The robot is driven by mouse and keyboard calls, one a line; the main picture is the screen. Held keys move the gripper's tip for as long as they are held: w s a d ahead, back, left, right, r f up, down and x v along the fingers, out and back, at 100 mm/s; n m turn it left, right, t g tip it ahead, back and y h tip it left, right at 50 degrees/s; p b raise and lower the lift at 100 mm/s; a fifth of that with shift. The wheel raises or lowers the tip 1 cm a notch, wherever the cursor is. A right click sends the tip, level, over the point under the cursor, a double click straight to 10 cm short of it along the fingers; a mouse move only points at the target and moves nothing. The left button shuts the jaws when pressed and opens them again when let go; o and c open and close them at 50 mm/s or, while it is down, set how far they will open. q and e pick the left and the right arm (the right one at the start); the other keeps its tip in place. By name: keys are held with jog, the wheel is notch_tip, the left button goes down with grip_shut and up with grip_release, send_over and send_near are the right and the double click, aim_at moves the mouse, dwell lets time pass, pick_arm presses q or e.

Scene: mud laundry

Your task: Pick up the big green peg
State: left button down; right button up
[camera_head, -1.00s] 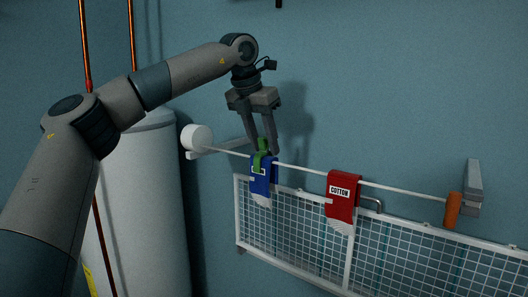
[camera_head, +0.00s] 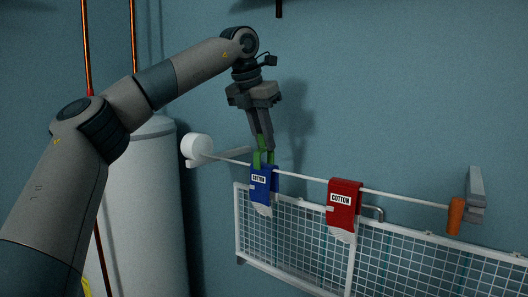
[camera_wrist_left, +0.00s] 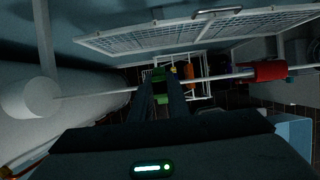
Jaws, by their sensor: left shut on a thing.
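The big green peg (camera_head: 257,159) is at the blue sock (camera_head: 262,182) on the white line, near the line's left end. My left gripper (camera_head: 262,137) points down from above and is shut on the upper part of the peg. The peg's lower prongs show below the fingertips, at the top of the sock. I cannot tell whether they still grip the line. In the left wrist view my left gripper (camera_wrist_left: 165,80) has its fingers close together, with a bit of green beside them. My right gripper is not in view.
A red sock (camera_head: 343,198) hangs on the line (camera_head: 400,196) to the right. An orange piece (camera_head: 455,216) is at the line's right end, a white round holder (camera_head: 196,146) at the left. A white wire rack (camera_head: 300,235) is below. A white tank (camera_head: 150,205) stands left.

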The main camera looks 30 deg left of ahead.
pick_arm(q)
jog(key=s+d+r+b, duration=0.4)
jog(key=d+r, duration=0.4)
jog(key=d, duration=0.2)
jog(key=shift+s+d+b, duration=0.3)
jog(key=shift+s+d, duration=0.05)
jog(key=shift+s, duration=0.15)
jog(key=shift+f, duration=0.1)
